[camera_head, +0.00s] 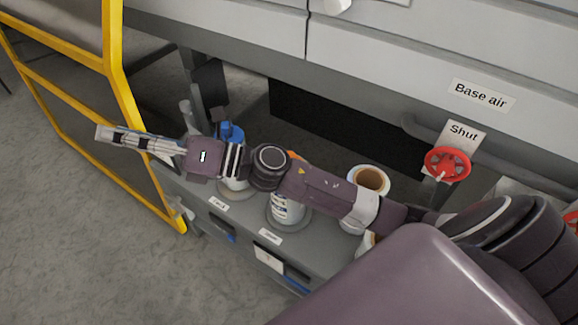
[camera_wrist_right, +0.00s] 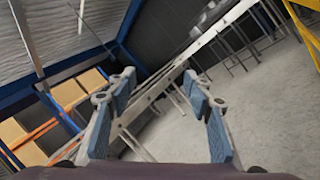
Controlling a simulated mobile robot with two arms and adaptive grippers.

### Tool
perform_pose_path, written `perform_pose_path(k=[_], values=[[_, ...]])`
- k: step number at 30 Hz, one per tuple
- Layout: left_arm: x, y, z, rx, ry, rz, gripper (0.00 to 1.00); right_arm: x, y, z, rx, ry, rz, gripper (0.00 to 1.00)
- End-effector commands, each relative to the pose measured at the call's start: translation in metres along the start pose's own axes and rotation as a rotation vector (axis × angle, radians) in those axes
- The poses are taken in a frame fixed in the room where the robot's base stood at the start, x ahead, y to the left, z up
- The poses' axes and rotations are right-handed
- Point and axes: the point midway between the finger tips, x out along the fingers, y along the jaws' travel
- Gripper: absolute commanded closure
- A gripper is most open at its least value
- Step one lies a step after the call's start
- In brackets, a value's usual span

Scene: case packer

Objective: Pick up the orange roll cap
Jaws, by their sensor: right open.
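A small piece of orange (camera_head: 294,155), which looks like the orange roll cap, shows just behind my right arm in the head view. Most of it is hidden by the arm. A white labelled roll (camera_head: 287,209) stands upright below it on the grey bench. My right gripper (camera_head: 103,133) reaches past the rolls to the left, beside the yellow frame, well apart from the orange piece. In the right wrist view its two blue-padded fingers (camera_wrist_right: 165,100) are spread with nothing between them. My left gripper is not in view.
A blue cap (camera_head: 232,132) sits on another roll left of the orange piece. An uncapped roll (camera_head: 370,180) with a brown core stands to the right. A yellow frame (camera_head: 118,85) borders the left side. A red valve wheel (camera_head: 447,164) is at right.

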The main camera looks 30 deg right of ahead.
Motion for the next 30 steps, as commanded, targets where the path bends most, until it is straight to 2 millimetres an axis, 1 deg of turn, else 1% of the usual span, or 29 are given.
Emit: perform_pose_path(k=[1,2,3,5,6,7,8,10,11,12,13,14,15,17,18,21,24,25,27,30], values=[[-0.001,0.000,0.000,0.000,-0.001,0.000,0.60,0.004,0.009,-0.016,-0.167,0.130,0.057,0.53],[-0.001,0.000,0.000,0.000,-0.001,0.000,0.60,0.004,0.011,-0.028,-0.262,0.208,0.089,0.53],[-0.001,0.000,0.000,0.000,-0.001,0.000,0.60,0.000,0.010,-0.045,-0.387,0.317,0.130,0.53],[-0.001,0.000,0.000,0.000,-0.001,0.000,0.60,-0.013,0.001,-0.066,-0.565,0.485,0.183,0.53],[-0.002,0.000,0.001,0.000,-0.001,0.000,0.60,-0.026,-0.010,-0.077,-0.676,0.601,0.214,0.53],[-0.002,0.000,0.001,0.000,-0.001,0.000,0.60,-0.037,-0.021,-0.084,-0.757,0.690,0.233,0.53],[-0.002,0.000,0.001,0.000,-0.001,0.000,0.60,-0.050,-0.033,-0.087,-0.833,0.780,0.250,0.53],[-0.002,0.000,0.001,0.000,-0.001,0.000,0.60,-0.087,-0.066,-0.087,-0.991,1.001,0.280,0.53],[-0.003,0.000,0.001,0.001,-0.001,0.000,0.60,-0.104,-0.081,-0.082,-1.048,1.096,0.288,0.53],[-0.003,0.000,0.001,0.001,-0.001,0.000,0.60,-0.129,-0.099,-0.072,-1.114,1.223,0.294,0.53],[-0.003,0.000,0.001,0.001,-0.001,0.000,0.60,-0.148,-0.112,-0.062,-1.154,1.316,0.295,0.53],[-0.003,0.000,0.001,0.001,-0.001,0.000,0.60,-0.166,-0.124,-0.050,-1.187,1.405,0.295,0.53],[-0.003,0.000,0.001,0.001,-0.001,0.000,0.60,-0.191,-0.137,-0.034,-1.218,1.521,0.291,0.53],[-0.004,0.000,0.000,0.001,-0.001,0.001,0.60,-0.224,-0.151,-0.007,-1.243,1.674,0.280,0.53],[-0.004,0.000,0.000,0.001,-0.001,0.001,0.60,-0.243,-0.157,0.010,-1.248,1.762,0.271,0.53],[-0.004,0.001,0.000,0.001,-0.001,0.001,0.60,-0.281,-0.163,0.045,-1.236,1.929,0.250,0.53],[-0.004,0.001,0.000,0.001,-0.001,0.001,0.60,-0.303,-0.164,0.064,-1.216,2.023,0.238,0.53],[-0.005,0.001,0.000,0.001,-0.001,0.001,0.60,-0.307,-0.165,0.067,-1.212,2.038,0.235,0.53],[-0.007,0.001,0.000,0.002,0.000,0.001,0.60,-0.313,-0.167,0.068,-1.205,2.057,0.234,0.53],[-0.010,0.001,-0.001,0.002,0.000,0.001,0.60,-0.317,-0.175,0.061,-1.201,2.062,0.236,0.53]])
